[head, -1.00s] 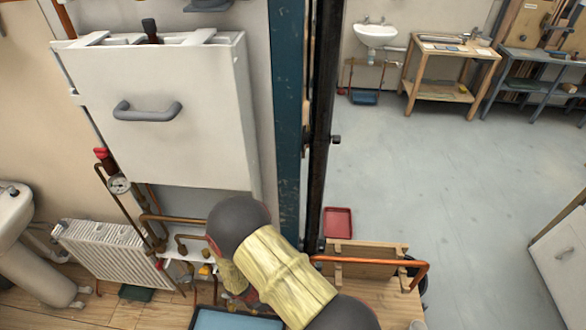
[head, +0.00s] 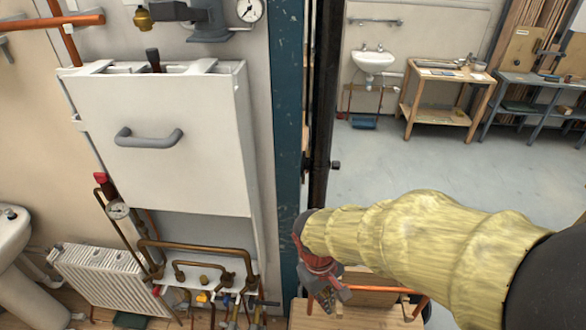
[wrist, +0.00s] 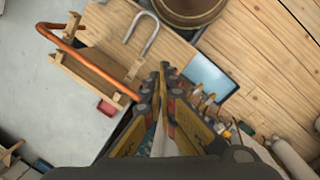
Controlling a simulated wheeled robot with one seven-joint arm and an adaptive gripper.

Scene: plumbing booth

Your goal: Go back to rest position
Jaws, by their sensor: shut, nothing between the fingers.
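My gripper (head: 328,298) hangs low in front of the dark post in the head view, at the end of my yellow-sleeved arm that comes in from the right. In the wrist view my gripper (wrist: 164,72) is shut, with its fingers together and nothing between them. It points over the wooden bench (wrist: 185,55) and touches nothing that I can make out.
A copper pipe (wrist: 65,42) rests on a wooden jig (wrist: 92,72). A grey U-shaped pipe (wrist: 143,35) and a blue tray (wrist: 210,78) lie on the bench. The white cabinet (head: 165,165) and brass pipework (head: 195,248) stand left. Open floor (head: 415,165) lies right.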

